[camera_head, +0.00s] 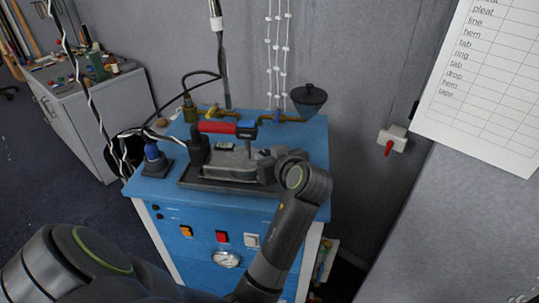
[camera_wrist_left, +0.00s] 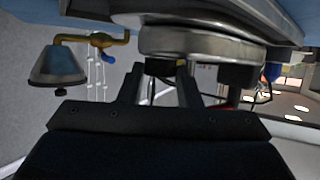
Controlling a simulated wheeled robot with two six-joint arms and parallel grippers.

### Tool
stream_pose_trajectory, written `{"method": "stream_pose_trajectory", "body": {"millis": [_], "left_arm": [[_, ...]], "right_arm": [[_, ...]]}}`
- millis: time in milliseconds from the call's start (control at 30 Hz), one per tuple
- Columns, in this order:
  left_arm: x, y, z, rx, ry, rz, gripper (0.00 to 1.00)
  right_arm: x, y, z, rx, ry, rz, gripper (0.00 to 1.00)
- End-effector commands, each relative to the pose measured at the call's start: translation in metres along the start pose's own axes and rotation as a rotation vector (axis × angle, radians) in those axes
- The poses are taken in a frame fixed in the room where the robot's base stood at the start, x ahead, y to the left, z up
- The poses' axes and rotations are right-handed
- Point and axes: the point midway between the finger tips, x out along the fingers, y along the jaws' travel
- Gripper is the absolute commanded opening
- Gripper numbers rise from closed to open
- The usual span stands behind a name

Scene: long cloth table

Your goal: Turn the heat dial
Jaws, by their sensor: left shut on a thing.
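A grey steam iron (camera_head: 232,163) with a red handle (camera_head: 218,127) rests on a dark plate on the blue station. My left arm reaches over the front right of the station, and my left gripper (camera_head: 266,160) is at the right end of the iron. In the left wrist view, which looks upside down, the fingers of my left gripper (camera_wrist_left: 160,82) are shut on a small dark round part, the heat dial (camera_wrist_left: 160,67), against the iron's metal body (camera_wrist_left: 205,42). The dial's markings are hidden, and the head view does not show it clearly. My right gripper is not in view.
A funnel-shaped cup (camera_head: 309,98) and brass pipes stand at the back right of the station. A blue-capped part (camera_head: 153,154) stands at the left. The front panel has coloured switches (camera_head: 222,237) and a gauge (camera_head: 226,259). Cables hang at the left and above.

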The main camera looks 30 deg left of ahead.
Motion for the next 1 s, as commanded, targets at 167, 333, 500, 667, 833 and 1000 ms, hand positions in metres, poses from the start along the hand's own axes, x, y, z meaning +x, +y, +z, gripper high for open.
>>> {"method": "stream_pose_trajectory", "body": {"millis": [167, 333, 500, 667, 833, 1000], "left_arm": [[0.000, -0.004, -0.002, 0.050, -0.001, 0.109, 0.08], [0.000, -0.005, -0.001, 0.072, 0.001, 0.168, 0.08], [0.000, -0.004, 0.000, 0.075, 0.002, 0.176, 0.08], [0.000, -0.004, 0.000, 0.075, 0.002, 0.175, 0.32], [0.000, -0.004, 0.000, 0.074, 0.001, 0.175, 0.53], [0.000, -0.004, 0.000, 0.074, 0.001, 0.174, 0.53]], "right_arm": [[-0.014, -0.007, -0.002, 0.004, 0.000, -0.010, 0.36], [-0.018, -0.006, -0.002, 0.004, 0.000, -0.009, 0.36], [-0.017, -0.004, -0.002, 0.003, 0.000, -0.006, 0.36], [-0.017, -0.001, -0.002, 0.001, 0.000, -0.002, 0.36], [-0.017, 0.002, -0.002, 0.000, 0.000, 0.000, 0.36], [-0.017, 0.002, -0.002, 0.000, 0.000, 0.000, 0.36]]}}
